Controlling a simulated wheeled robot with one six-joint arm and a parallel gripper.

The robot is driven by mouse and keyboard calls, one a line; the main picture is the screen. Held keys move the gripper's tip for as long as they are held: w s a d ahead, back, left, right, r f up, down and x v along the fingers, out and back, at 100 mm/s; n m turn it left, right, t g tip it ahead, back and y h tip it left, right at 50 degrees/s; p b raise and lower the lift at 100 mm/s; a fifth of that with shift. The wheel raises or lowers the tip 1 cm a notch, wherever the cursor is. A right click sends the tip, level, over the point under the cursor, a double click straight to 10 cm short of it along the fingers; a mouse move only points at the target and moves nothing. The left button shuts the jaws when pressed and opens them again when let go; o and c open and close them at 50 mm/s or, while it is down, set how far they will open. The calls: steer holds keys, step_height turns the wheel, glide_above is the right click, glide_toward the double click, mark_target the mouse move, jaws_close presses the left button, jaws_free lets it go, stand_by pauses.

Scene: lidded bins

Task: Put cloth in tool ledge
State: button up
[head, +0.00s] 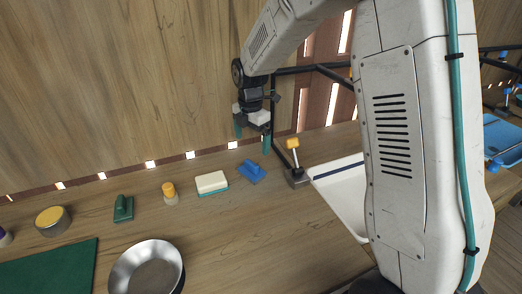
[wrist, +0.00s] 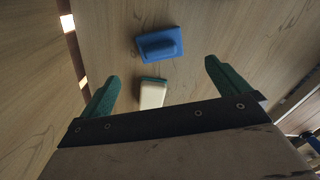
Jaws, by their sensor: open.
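My gripper (head: 253,136) is open and empty, raised above the back of the wooden worktop. In the wrist view its two green fingers stand wide apart, and the gripper (wrist: 161,72) has nothing between them. A flat dark green sheet (head: 50,270) lies at the front left of the worktop, cut off by the picture edge. I cannot tell whether it is the cloth or a mat. It is far left of my gripper. I cannot identify the tool ledge with certainty.
Below my gripper lie a blue handled block (head: 252,172) and a cream-and-green sponge (head: 211,182). Leftward stand a yellow-topped jar (head: 170,194), a green handled block (head: 123,209) and a tin (head: 52,221). A metal bowl (head: 146,268) is in front; a white tray (head: 342,192) is right.

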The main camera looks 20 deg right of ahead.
steer(key=s+d+r+m, duration=0.2)
steer(key=s+r+m, duration=1.05)
steer(key=s, duration=0.55)
steer(key=s+d+r+m+t, duration=0.1)
steer(key=s+m, duration=0.9)
steer(key=s, duration=0.8)
steer(key=shift+r, duration=0.4)
